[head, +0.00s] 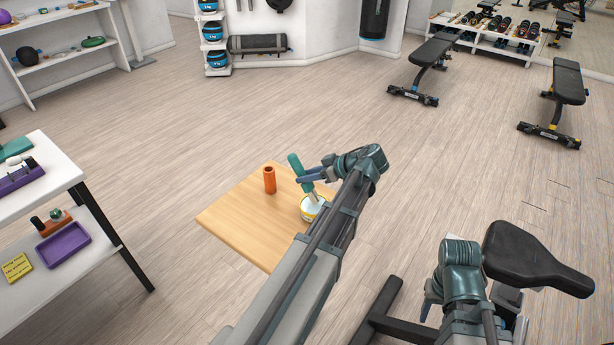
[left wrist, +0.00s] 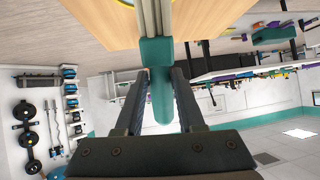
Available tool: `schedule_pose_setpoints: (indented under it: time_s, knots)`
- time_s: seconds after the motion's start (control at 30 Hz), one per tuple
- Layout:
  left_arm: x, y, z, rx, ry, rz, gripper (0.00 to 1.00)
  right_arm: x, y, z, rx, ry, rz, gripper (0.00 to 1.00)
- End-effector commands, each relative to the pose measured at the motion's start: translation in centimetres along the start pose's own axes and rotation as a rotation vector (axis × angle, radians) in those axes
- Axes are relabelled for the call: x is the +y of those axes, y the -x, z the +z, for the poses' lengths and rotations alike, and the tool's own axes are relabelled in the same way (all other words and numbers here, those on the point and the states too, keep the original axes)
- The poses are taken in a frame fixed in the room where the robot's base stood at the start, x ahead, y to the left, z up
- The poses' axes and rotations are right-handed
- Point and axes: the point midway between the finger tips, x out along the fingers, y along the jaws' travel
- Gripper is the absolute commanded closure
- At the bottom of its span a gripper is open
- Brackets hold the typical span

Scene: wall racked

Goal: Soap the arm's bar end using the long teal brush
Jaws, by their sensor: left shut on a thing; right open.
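My left gripper (head: 309,178) is shut on the teal handle of the long brush (head: 295,163). The brush is tilted, and its lower end reaches into a yellow-and-white tub (head: 307,213) on the wooden table; its tip is hidden in the tub. In the left wrist view, the brush (left wrist: 160,52) sits between both fingers, its pale shaft running up toward the tub's yellow rim. My right gripper (head: 428,302) is open, low beside the black saddle-shaped pad, and largely hidden behind its own arm. I cannot pick out the arm's bar end.
An orange cylinder (head: 269,180) stands on the wooden tabletop (head: 232,215), left of the tub. A black padded seat (head: 530,258) is at the right near my right arm. A white two-tier shelf (head: 90,262) stands at the left.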

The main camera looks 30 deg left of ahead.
Motion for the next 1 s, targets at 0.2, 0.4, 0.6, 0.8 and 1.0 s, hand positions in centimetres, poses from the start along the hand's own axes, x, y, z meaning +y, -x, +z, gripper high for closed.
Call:
schedule_pose_setpoints:
  time_s: [0.2,0.4,0.6,0.8,1.0]
  knots:
    - [0.0,-0.03,0.04,0.0,0.0,0.0,1.0,-0.01,-0.05,0.0,0.0,0.0,0.0,0.5]
    - [0.02,-0.16,0.22,0.0,0.0,0.0,1.0,-0.03,-0.27,-0.02,0.0,0.0,0.0,0.5]
    - [0.03,-0.29,0.41,0.0,0.0,0.0,1.0,-0.05,-0.5,-0.03,0.0,0.0,0.0,0.5]
    - [0.06,-0.41,0.6,0.0,0.0,0.0,1.0,-0.07,-0.73,-0.04,0.0,0.0,0.0,0.5]
    - [0.07,-0.54,0.79,0.0,0.0,0.0,1.0,-0.09,-0.96,-0.06,0.0,0.0,0.0,0.5]
